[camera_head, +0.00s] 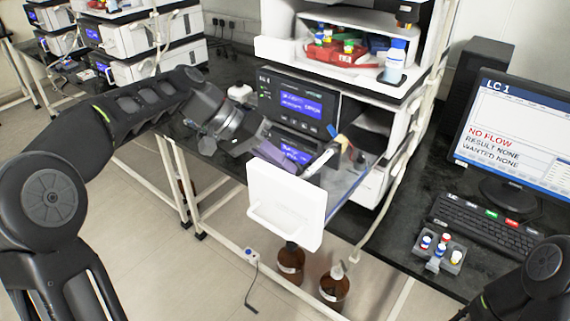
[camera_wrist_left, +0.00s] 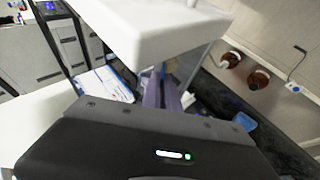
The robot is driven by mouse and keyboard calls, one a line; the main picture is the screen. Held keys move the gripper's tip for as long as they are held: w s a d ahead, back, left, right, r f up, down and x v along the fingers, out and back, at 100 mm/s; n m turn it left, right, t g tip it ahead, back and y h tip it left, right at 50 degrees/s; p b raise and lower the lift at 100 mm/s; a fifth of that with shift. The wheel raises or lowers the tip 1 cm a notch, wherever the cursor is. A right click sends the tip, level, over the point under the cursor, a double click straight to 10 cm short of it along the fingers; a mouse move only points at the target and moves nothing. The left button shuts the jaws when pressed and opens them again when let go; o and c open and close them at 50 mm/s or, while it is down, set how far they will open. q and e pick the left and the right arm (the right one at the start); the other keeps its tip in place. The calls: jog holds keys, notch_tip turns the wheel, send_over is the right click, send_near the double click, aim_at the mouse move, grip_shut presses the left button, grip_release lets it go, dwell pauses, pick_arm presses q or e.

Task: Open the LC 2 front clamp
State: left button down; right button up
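The instrument (camera_head: 296,103) has a small label at its upper left that I cannot read surely. Its white front panel (camera_head: 287,205), with a handle, stands forward of the body. Behind the panel a white slim cylinder (camera_head: 318,163) lies tilted, close to yellow and blue parts. I cannot make out the front clamp. My left gripper (camera_head: 284,158) reaches in behind the panel from the left, near the cylinder; whether it touches anything is unclear. In the left wrist view, purplish fingers (camera_wrist_left: 161,92) show below the white panel (camera_wrist_left: 150,30). My right gripper is out of view.
A monitor (camera_head: 520,130) reading LC 1, NO FLOW stands at the right, with a keyboard (camera_head: 484,218) and a vial rack (camera_head: 441,251) before it. Brown bottles (camera_head: 334,287) stand below the open panel. Bottles and a red tray (camera_head: 340,54) sit above the instrument.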

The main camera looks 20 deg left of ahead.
pick_arm(q)
jog(key=shift+a+f+h, duration=0.1)
jog(key=shift+h, duration=0.3)
jog(key=c, duration=2.1)
grip_release()
jog(key=o, duration=0.5)
jog(key=shift+a, duration=0.1)
jog(key=shift+a+r, duration=0.2)
jog(key=shift+r, duration=0.05)
jog(key=p+v, duration=0.6)
jog(key=v, duration=0.1)
jog(key=shift+p, duration=0.4)
jog(key=shift+w, duration=0.15)
